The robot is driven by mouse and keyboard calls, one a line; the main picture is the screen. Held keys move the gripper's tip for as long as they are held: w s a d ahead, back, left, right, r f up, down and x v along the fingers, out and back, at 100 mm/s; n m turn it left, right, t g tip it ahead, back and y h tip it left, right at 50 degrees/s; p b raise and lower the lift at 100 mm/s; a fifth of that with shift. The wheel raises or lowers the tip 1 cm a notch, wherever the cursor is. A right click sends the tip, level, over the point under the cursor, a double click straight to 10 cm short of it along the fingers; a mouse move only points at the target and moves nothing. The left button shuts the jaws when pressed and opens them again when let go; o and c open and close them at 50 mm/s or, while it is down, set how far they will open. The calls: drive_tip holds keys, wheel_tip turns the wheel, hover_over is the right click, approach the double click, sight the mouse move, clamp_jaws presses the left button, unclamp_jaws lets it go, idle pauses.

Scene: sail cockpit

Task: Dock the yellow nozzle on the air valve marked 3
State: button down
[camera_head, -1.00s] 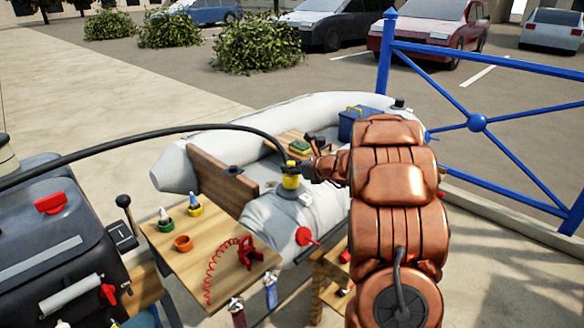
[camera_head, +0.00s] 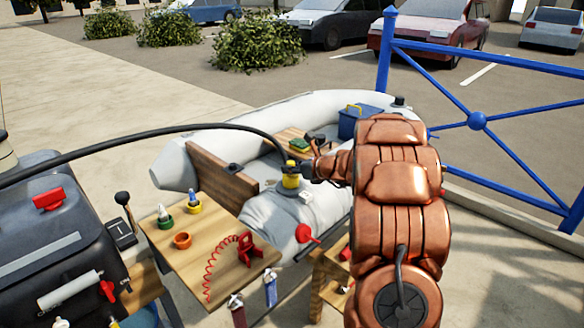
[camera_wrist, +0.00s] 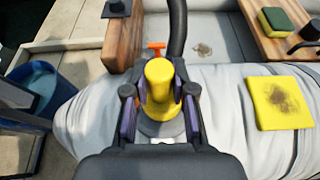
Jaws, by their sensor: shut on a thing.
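The yellow nozzle (camera_head: 291,177) on the end of a black hose (camera_head: 170,132) is over the near tube of the grey inflatable boat (camera_head: 262,215). My gripper (camera_head: 306,171) is shut on it. In the wrist view, my gripper (camera_wrist: 160,105) has a finger on each side of the yellow nozzle (camera_wrist: 159,80), which stands about upright. A round grey valve base (camera_wrist: 162,127) shows just beneath it on the tube. The nozzle and fingers cover the valve's middle. I cannot read a number, or tell whether the nozzle is seated or just above.
A yellow stained cloth (camera_wrist: 278,102) lies on the tube to the right in the wrist view. A wooden table (camera_head: 215,240) with coloured cups and a red coiled cord stands in front. A blue railing (camera_head: 480,122) is at right.

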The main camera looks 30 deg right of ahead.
drive_tip(key=shift+f, duration=0.15)
drive_tip(key=c, duration=1.2)
unclamp_jaws()
drive_tip(key=shift+c, duration=0.2)
drive_tip(key=p+v, duration=0.3)
drive_tip(key=v, duration=0.8)
drive_tip(key=shift+p, duration=0.4)
